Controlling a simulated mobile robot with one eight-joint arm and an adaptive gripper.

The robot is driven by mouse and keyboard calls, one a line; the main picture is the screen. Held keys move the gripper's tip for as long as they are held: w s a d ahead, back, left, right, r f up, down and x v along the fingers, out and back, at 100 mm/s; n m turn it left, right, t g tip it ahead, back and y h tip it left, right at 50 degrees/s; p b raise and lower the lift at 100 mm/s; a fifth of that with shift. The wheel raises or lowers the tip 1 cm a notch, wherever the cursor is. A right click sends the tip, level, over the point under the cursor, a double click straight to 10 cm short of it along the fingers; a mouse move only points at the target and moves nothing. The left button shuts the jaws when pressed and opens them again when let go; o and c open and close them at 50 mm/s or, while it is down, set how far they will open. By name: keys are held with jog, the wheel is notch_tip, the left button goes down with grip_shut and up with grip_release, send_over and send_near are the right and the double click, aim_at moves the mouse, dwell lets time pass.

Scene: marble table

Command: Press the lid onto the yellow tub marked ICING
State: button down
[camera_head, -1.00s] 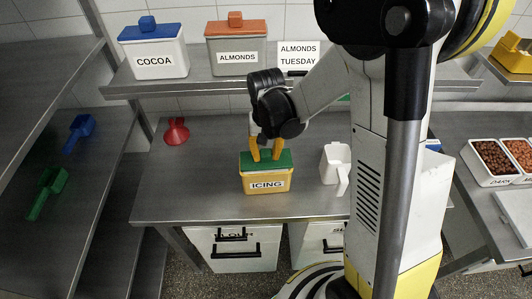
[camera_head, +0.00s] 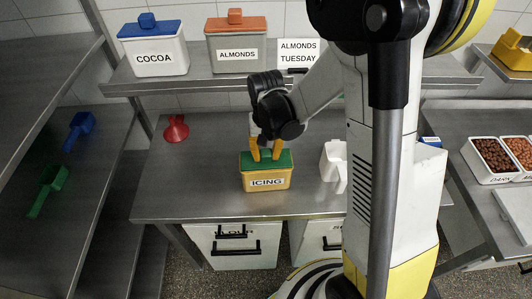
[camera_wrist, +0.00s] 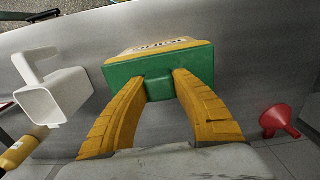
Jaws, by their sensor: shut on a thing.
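The yellow tub marked ICING (camera_head: 250,184) stands upright on the middle of the steel table. The green lid (camera_head: 287,160) lies across its top, lined up with the rim; I cannot tell whether it is fully seated. My gripper (camera_head: 266,156) points down from above, its yellow fingers shut on the lid's central handle. In the wrist view, the lid (camera_wrist: 160,62) has its handle between the fingertips of my gripper (camera_wrist: 160,82). The tub (camera_wrist: 122,52) shows only partly behind the lid there.
A white scoop (camera_head: 330,163) stands right of the tub, and a red funnel (camera_head: 176,129) to its back left. The shelf above holds a COCOA tub (camera_head: 168,68) and an ALMONDS tub (camera_head: 225,68). The table's front left is clear.

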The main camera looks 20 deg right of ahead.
jog(key=shift+f, duration=0.2)
jog(key=c, duration=1)
grip_release()
notch_tip(320, 180, up, 12)
jog(key=n+t+b, duration=0.1)
jog(key=t+b, duration=0.2)
jog(key=b, duration=0.4)
send_near(266, 153)
jog(key=s, duration=0.4)
jog(key=s+f+t+b, duration=0.1)
jog(key=s, duration=0.1)
jog(key=s+n+t+b, duration=0.1)
jog(key=s+b, duration=0.1)
jog(key=s+f+n+t+b, duration=0.1)
jog(key=s+t, duration=0.1)
jog(key=shift+f, duration=0.35)
